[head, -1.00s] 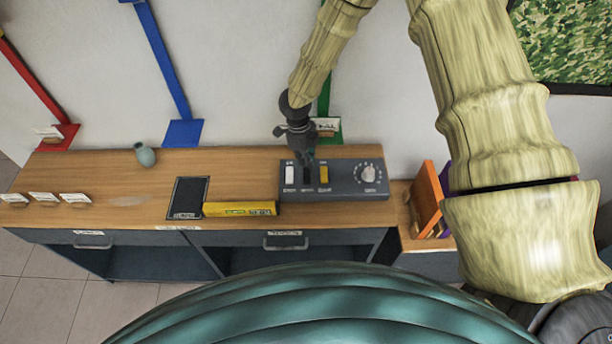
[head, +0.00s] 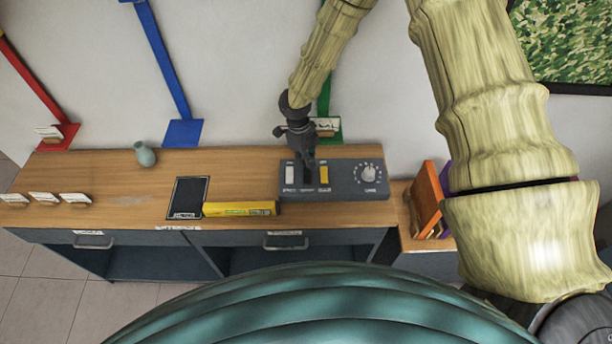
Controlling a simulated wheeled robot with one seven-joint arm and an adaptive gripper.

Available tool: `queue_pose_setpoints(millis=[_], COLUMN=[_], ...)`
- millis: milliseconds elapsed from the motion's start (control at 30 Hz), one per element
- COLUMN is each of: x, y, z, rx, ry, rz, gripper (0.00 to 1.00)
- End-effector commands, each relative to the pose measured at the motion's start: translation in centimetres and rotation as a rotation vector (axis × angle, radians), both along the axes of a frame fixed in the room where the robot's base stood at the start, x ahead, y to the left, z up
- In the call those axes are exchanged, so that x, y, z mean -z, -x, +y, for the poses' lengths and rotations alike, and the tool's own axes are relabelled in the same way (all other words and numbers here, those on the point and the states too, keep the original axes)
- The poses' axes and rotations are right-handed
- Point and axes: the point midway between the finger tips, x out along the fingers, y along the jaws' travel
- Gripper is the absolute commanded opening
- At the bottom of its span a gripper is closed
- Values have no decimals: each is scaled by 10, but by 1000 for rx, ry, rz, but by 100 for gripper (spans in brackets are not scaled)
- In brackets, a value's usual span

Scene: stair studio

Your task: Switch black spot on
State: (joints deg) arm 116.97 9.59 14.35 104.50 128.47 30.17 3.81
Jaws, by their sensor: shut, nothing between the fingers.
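The dark grey control box (head: 345,184) sits on the wooden counter. It carries a white switch (head: 290,174) on the left, a yellow switch (head: 324,174) and a round white dial (head: 369,174) on the right. Small labels lie under them, too small to read. My gripper (head: 308,178) is shut and empty, pointing down at the box between the white and yellow switches. It covers the middle spot, so the black switch there is hidden. I cannot tell if the fingertips touch it or which way it is set.
A yellow box (head: 240,209) lies just left of the control box, beside a black panel (head: 188,198). A vase (head: 145,154) stands at the back left. Orange and purple books (head: 428,200) stand to the right. The counter (head: 110,180) has free room at left.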

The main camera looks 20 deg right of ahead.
Motion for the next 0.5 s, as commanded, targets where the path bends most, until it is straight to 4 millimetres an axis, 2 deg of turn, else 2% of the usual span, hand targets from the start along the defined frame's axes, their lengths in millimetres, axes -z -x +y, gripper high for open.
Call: queue_pose_setpoints(millis=[500], x=[6], y=[0], z=[0], rx=[0], ry=[0], rz=[0], gripper=[0])
